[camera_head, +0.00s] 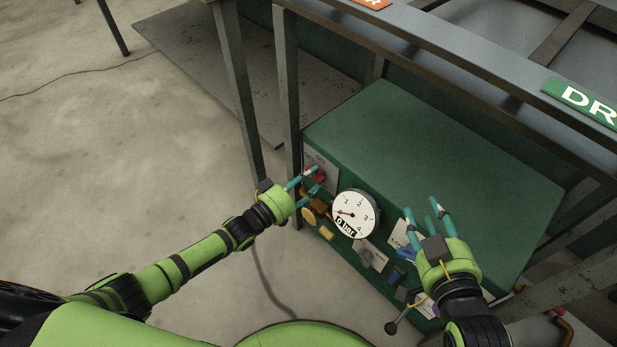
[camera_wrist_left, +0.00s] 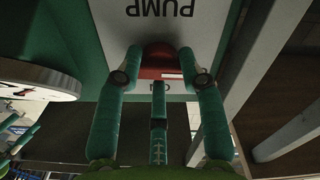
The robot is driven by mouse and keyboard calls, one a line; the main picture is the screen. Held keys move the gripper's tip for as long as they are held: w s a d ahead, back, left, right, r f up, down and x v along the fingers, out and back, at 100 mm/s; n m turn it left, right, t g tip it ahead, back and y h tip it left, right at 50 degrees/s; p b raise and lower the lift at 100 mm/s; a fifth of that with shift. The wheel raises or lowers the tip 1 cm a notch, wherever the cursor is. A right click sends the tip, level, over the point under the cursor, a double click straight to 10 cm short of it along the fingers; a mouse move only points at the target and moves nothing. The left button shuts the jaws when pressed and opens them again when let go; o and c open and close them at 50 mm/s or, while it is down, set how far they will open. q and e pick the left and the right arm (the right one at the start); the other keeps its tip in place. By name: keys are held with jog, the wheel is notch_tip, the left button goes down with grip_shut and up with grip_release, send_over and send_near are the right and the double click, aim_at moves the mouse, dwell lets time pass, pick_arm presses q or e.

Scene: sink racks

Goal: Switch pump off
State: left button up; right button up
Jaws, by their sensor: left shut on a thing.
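The red pump switch (camera_head: 319,173) is on the front of a green box (camera_head: 430,160). In the left wrist view the red switch (camera_wrist_left: 160,66) sits under an upside-down PUMP label (camera_wrist_left: 160,10), with an ON mark beside it. My left gripper (camera_head: 313,178) is shut on the red switch, with a finger on each side of it. My right gripper (camera_head: 425,208) is open and empty, over the right part of the box's front. Which way the switch is turned is hard to tell.
A round white gauge (camera_head: 357,207) marked 0 bar is right of the switch. Several smaller knobs and labels are below and right of it. Grey metal legs (camera_head: 289,110) stand just left of the box. A metal frame (camera_head: 470,60) runs above and behind it.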

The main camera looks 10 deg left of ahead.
pick_arm(q)
jog(key=shift+w+a+r+n, duration=0.1)
jog(key=shift+w+r+n, duration=0.25)
jog(key=shift+n, duration=0.25)
jog(key=o, duration=1.2)
jog(key=shift+c, duration=0.2)
jog(key=shift+s, duration=0.1)
jog(key=shift+s+f, duration=0.1)
jog(key=v, duration=1.2)
